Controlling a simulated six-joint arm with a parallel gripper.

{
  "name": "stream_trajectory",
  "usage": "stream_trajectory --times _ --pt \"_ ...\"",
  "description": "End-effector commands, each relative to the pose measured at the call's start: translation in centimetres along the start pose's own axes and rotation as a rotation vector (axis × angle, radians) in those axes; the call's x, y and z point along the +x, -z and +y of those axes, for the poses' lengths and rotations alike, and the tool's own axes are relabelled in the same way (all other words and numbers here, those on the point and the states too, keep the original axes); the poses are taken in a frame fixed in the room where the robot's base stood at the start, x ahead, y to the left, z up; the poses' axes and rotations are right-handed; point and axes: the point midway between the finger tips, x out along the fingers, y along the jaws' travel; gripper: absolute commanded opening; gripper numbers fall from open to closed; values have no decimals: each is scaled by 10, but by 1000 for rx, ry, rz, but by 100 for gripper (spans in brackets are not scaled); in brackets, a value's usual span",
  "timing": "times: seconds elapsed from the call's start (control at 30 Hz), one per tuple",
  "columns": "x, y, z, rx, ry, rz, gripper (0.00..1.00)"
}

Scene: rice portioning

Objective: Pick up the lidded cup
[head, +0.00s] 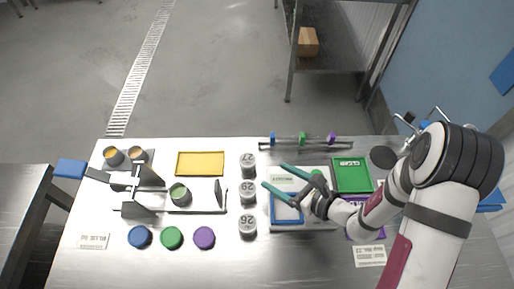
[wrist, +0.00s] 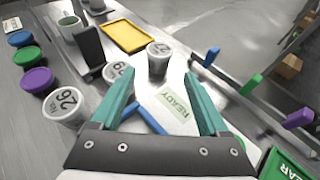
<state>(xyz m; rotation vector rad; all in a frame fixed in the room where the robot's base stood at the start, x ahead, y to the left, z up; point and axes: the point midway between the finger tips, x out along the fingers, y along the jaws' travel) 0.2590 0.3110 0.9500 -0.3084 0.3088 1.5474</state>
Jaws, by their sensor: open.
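Three lidded cups with numbered tops stand in a column in the head view: the cup marked 27 (head: 248,159) at the back, the cup marked 29 (head: 247,190) in the middle and the cup marked 26 (head: 247,226) in front. In the wrist view, cup 27 (wrist: 158,60) shows between and beyond the fingertips, cup 29 (wrist: 116,72) is by the left finger, and cup 26 (wrist: 66,106) is farther left. My gripper (head: 274,176) is open and empty, its teal fingers (wrist: 160,80) pointing toward the cups from the right, apart from them.
The white READY board (head: 290,182) with a blue frame lies under my gripper. A green CLEAR tray (head: 352,174) is to the right. A rail with coloured clips (head: 303,140) runs behind. A yellow tray (head: 200,164), an open cup (head: 180,194) and blue, green and purple lids (head: 172,238) are left.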

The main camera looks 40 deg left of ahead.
Motion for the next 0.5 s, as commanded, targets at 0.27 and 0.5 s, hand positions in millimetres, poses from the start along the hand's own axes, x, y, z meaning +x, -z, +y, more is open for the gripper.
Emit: stream_trajectory --times 0.27,0.5 --pt "67 0 1 -3 -3 0 78" --pt "108 -2 2 -2 -4 -1 78"
